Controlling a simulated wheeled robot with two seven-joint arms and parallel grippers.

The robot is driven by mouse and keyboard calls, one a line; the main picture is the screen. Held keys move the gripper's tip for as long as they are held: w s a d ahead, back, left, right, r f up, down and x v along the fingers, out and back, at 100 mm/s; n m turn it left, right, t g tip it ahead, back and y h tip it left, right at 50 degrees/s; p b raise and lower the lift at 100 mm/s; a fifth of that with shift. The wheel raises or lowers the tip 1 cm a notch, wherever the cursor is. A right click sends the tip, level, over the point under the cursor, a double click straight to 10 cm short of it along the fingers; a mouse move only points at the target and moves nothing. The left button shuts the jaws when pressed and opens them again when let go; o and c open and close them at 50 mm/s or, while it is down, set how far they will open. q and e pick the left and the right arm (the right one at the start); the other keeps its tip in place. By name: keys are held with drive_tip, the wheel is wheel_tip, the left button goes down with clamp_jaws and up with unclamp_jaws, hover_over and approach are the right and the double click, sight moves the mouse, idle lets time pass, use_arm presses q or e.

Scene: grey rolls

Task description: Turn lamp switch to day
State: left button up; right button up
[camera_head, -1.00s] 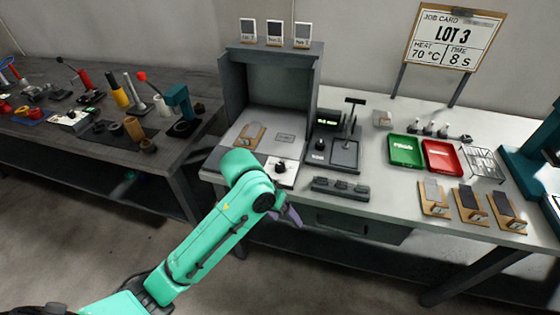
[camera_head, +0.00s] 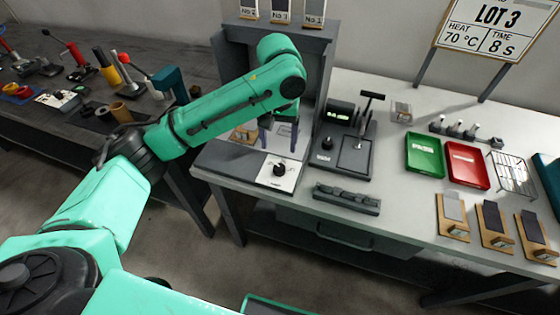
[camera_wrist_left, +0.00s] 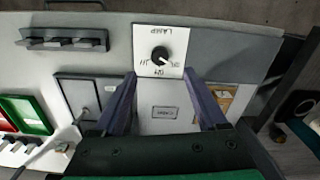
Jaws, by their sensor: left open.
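The lamp switch is a black round knob (camera_head: 279,170) on a white plate (camera_head: 290,183) at the front of the grey booth. In the left wrist view, the knob (camera_wrist_left: 160,54) sits on its plate marked LAMP, upside down, with small position marks on the near side. Which mark the knob points to is too small to tell. My left gripper (camera_head: 280,135) is open and empty, fingers down, above the booth floor behind the knob. In the left wrist view, its fingertips (camera_wrist_left: 160,78) lie either side of the plate's near edge, apart from the knob. My right gripper is not in view.
The grey booth (camera_head: 228,72) has side walls close to my left wrist. A dark press unit (camera_head: 345,160) stands right of the knob, with a low block (camera_head: 346,198) in front. Green (camera_head: 424,157) and red (camera_head: 466,165) trays lie farther right.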

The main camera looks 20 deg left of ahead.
use_arm(q)
hover_over(280, 167)
drive_tip(key=f, duration=0.5)
drive_tip(key=shift+s+a+f, duration=0.1)
drive_tip(key=shift+s+f, duration=0.05)
drive_tip(key=shift+s, duration=0.05)
drive_tip(key=f, duration=0.4)
drive_tip(key=shift+w+f, duration=0.25)
drive_tip(key=shift+f, duration=0.05)
drive_tip(key=shift+s+f, duration=0.1)
drive_tip(key=shift+f, duration=0.05)
drive_tip(key=c, duration=0.3)
clamp_jaws()
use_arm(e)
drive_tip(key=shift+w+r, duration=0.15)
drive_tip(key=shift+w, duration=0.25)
